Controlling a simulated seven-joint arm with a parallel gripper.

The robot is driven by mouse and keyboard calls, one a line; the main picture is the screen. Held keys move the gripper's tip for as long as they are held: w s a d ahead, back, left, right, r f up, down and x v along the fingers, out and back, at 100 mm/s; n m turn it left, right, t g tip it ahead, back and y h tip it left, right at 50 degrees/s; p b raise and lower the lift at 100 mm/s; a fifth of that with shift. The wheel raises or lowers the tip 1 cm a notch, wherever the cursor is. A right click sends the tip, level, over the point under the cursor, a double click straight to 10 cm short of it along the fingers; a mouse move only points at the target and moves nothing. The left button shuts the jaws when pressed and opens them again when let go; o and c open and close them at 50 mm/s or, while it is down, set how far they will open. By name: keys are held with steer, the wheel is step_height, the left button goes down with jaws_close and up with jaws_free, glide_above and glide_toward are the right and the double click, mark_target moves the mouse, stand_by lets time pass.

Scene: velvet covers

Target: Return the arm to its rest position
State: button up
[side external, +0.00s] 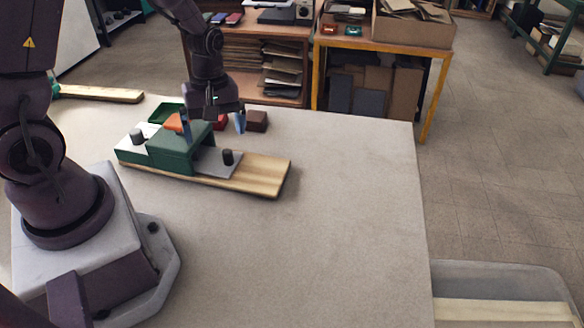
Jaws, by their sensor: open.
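My arm reaches over the far part of the table, with my gripper (213,124) pointing down. Its two bluish fingers are spread apart and nothing shows held between them. The gripper is at the far side of a green block-like fixture (172,155), which sits on a wooden board (262,178). Whether the fingers touch anything there cannot be told from this view.
Near the fingers are an orange piece (173,122), a green tray (160,112), a red piece (221,122) and a dark brown block (257,121). Black knobs stand on the board. The table's (340,210) right half is clear. A grey bin (500,283) stands at lower right.

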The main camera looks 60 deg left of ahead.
steer(key=s+d+r+m+t, duration=0.2)
steer(key=d+r+m, duration=0.1)
steer(key=r+m, duration=0.2)
steer(key=s+d+r+m+t, duration=0.2)
steer(key=r+m, duration=0.3)
steer(key=r, duration=0.4)
steer(key=s+d+r+m+t, duration=0.2)
steer(key=s+d+r+m, duration=0.1)
steer(key=r+m, duration=0.3)
steer(key=shift+s+d+r+t+y, duration=0.3)
steer(key=shift+s+d+r, duration=0.05)
steer(key=shift+d+r, duration=0.45)
stand_by(1.2)
